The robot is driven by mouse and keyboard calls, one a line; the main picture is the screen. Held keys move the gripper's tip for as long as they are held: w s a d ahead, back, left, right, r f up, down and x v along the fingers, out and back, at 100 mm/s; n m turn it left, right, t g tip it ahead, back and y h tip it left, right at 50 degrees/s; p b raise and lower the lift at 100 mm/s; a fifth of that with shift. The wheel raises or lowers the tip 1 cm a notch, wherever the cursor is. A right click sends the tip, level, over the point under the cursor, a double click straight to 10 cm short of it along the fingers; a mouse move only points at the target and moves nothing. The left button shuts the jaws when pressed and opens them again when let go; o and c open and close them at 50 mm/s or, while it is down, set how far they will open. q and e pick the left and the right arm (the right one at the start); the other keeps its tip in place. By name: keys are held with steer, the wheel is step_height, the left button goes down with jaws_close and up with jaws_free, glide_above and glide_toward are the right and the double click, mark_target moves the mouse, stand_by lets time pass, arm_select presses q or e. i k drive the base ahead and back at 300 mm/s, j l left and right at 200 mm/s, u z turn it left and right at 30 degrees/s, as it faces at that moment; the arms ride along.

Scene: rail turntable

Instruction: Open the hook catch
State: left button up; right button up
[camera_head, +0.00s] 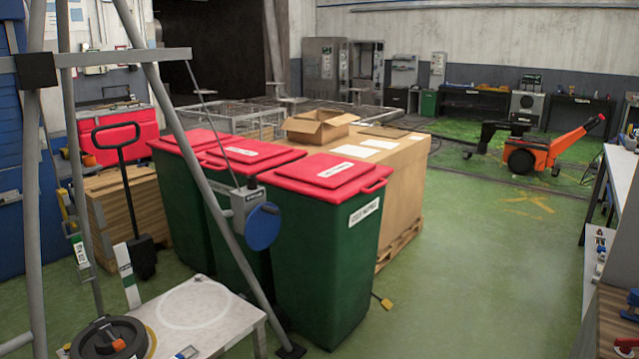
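I cannot make out a hook catch for certain. A small blue and white fitting (186,352) sits at the front edge of the grey table (235,321) at the lower left, too small to identify. Neither my left nor my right gripper is in view.
A grey tubular frame (187,150) rises at the left, with a grey box and blue disc (262,226) beside its slanted leg. Green bins (325,260) with red lids stand behind. Green floor (480,270) is open at right.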

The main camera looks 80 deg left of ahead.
mark_target(71, 210)
steer(key=u, duration=4.1)
steer(key=i+l, duration=0.6)
steer(key=i+l+z, duration=0.15)
steer(key=i+l, duration=1)
steer(key=i, duration=0.25)
